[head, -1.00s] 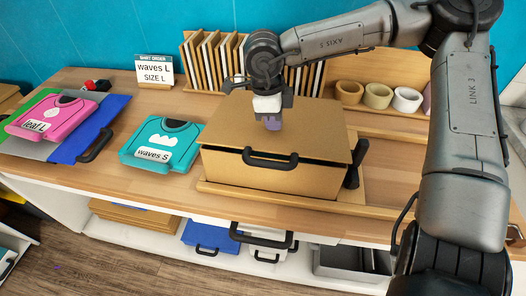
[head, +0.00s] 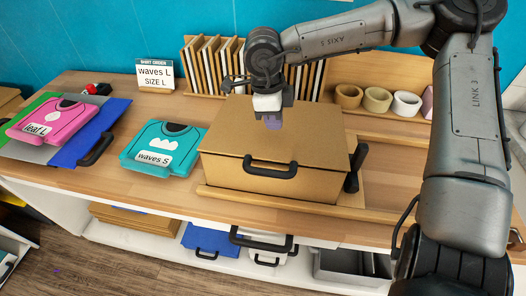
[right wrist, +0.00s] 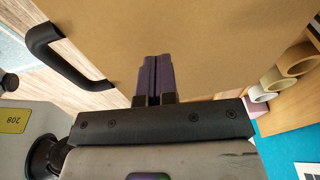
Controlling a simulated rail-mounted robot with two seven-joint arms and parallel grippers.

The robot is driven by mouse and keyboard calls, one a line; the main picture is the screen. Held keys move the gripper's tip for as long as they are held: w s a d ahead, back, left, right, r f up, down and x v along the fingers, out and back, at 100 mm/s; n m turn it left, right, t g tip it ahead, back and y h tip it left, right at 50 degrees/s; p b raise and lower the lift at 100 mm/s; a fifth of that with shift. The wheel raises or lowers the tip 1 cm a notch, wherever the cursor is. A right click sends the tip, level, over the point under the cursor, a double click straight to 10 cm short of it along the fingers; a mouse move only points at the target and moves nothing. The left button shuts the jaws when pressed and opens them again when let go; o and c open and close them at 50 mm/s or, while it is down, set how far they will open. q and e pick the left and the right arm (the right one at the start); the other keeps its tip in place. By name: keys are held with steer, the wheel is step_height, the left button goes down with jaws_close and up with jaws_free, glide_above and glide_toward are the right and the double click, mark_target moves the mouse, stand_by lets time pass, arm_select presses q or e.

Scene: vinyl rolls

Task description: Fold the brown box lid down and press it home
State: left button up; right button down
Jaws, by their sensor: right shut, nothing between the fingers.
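The brown box (head: 232,182) stands on the wooden worktop. Its brown lid (head: 228,132) lies flat over the top, with no clear gap at the front edge. A black handle (head: 270,171) is at the front edge of the lid, and it also shows in the right wrist view (right wrist: 68,52). My right gripper (head: 272,124) points down over the middle of the lid. Its purple fingers are shut together and empty, at or just above the lid; contact cannot be told. In the right wrist view the fingers (right wrist: 155,78) are against the brown lid (right wrist: 220,45). My left gripper is out of view.
A teal shirt folder (head: 165,148) lies left of the box, and a pink one (head: 52,122) farther left. A rack of upright boards (head: 212,62) and several rolls (head: 377,99) stand behind. A black lever-like part (head: 356,168) is at the box's right side.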

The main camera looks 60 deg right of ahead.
mark_target(273, 135)
steer(key=shift+r+p, duration=0.75)
steer(key=shift+r, duration=1.05)
step_height(273, 135, up, 3)
steer(key=shift+r+p, duration=0.1)
steer(key=shift+p, duration=0.7)
